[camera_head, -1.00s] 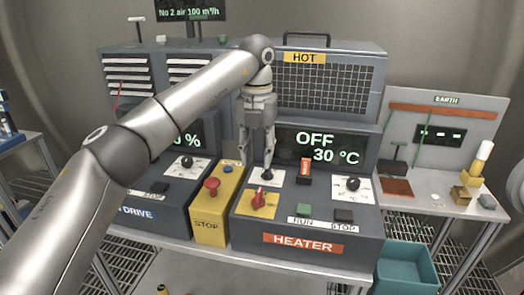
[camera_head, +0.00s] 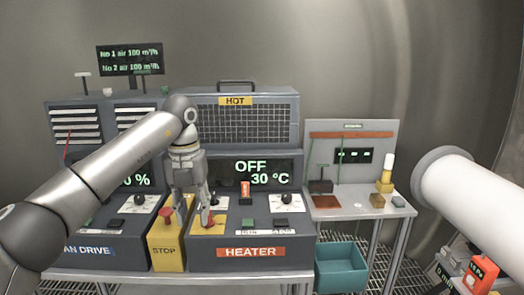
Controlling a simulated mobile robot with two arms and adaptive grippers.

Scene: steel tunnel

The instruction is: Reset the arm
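My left arm comes in from the left and bends down at the elbow. My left gripper (camera_head: 192,220) points down in front of the heater panel (camera_head: 251,253) and the yellow STOP box (camera_head: 166,247). Its two fingers are apart, with nothing seen held between them. The fingers overlap the heater's left knobs in the picture, close to the red knob (camera_head: 208,222). I cannot tell whether they touch. The red STOP button (camera_head: 165,212) shows just left of the fingers. My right gripper is not in view.
The heater display (camera_head: 251,172) reads OFF and 30 °C. The fan drive panel (camera_head: 88,251) stands at left. A side bench (camera_head: 400,209) and a teal bin (camera_head: 341,268) are at right. A large white cylinder (camera_head: 470,200) juts in at far right.

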